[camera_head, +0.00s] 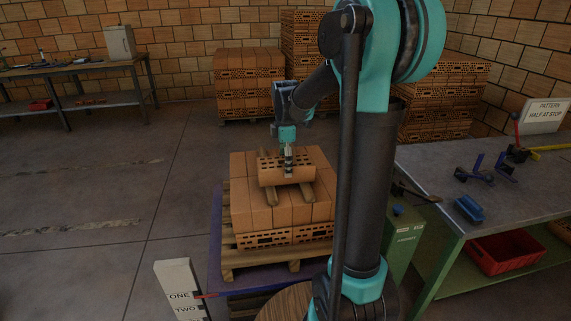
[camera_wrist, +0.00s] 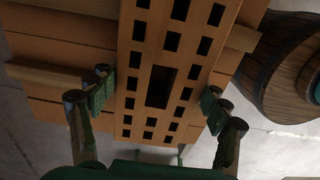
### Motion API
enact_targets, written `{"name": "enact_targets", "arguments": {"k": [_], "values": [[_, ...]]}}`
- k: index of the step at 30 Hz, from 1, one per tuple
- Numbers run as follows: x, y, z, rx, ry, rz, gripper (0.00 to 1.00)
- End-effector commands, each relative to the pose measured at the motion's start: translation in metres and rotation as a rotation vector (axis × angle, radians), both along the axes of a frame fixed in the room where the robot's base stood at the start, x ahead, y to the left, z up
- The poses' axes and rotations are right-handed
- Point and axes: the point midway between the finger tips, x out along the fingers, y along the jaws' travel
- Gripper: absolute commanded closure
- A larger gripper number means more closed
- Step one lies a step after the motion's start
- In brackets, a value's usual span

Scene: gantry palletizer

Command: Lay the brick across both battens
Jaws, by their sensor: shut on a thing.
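The brick (camera_head: 271,176) is orange, with rows of dark holes. In the wrist view the same brick (camera_wrist: 158,50) fills the middle, its holed face towards the camera. My gripper (camera_head: 288,160) is shut on it from both sides; in the wrist view its green pads (camera_wrist: 155,101) press on the long sides. Two wooden battens, the left batten (camera_head: 270,197) and the right batten (camera_head: 307,193), lie on top of the stacked bricks. The brick is over both, crosswise to them. Whether it touches them I cannot tell.
The brick stack (camera_head: 240,208) stands on a wooden pallet (camera_head: 245,258). A metal bench (camera_head: 425,165) with tools and a red bin (camera_head: 505,255) is at right. A sign marked ONE and TWO (camera_head: 179,285) stands front left. More brick stacks (camera_head: 249,85) stand behind. The left floor is clear.

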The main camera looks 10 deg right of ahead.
Motion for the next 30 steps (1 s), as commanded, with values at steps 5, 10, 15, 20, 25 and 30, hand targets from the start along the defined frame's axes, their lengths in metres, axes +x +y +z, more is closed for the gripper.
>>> {"name": "enact_targets", "arguments": {"k": [5, 10, 15, 20, 25, 30], "values": [[0.000, 0.000, -0.001, 0.000, 0.000, 0.000, 0.05], [0.000, 0.000, 0.000, 0.000, 0.000, 0.000, 0.02], [0.000, 0.000, 0.000, 0.000, 0.000, 0.000, 0.02], [0.000, 0.000, 0.009, 0.000, 0.000, 0.000, 0.02], [0.000, 0.000, 0.038, 0.000, 0.000, 0.000, 0.02], [0.000, 0.000, 0.074, 0.000, 0.000, 0.000, 0.02]]}}
